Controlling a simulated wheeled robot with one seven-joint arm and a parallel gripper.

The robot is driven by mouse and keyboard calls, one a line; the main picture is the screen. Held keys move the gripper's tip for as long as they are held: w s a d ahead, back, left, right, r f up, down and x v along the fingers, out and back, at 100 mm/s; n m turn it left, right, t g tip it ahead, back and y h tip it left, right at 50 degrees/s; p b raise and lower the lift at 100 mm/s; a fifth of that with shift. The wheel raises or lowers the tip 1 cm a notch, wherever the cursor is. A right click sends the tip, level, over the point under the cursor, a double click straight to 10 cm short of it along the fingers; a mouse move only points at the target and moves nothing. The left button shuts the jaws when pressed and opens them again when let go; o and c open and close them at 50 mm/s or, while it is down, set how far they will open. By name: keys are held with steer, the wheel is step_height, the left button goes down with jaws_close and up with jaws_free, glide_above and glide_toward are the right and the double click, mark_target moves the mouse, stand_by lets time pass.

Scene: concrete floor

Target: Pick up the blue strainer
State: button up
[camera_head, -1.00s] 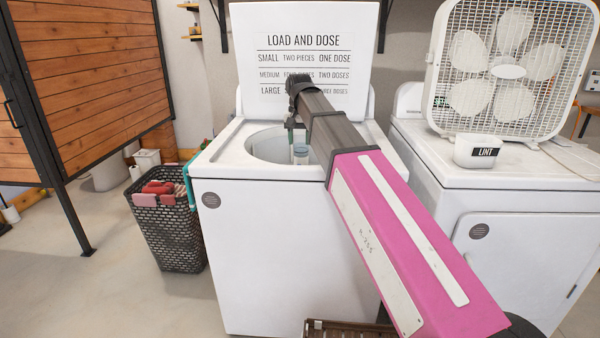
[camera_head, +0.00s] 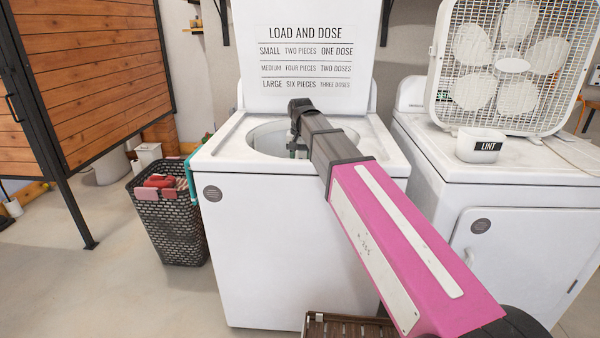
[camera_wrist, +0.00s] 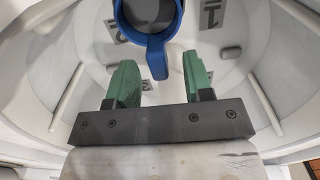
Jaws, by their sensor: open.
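The blue strainer (camera_wrist: 156,47) shows at the top of the wrist view, inside the washer drum. It has a blue rim around a dark grey middle and a blue handle that points toward my gripper. My gripper (camera_wrist: 155,78) is open, with green fingers on either side of the handle's end. I cannot tell how far the handle lies below the fingertips. In the head view my gripper (camera_head: 297,146) reaches down into the opening of the white washer (camera_head: 260,240). The strainer is hidden there.
The washer lid (camera_head: 310,100) stands raised behind the arm. A dark basket (camera_head: 172,225) with red items stands left of the washer. A white dryer (camera_head: 520,235) at the right bears a box fan (camera_head: 510,65) and a lint bin (camera_head: 480,145). A brown crate (camera_head: 345,328) is at the front.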

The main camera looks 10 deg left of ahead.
steer(key=shift+f, duration=0.5)
jaws_close()
steer(key=shift+r, duration=0.15)
steer(key=shift+r, duration=4.8)
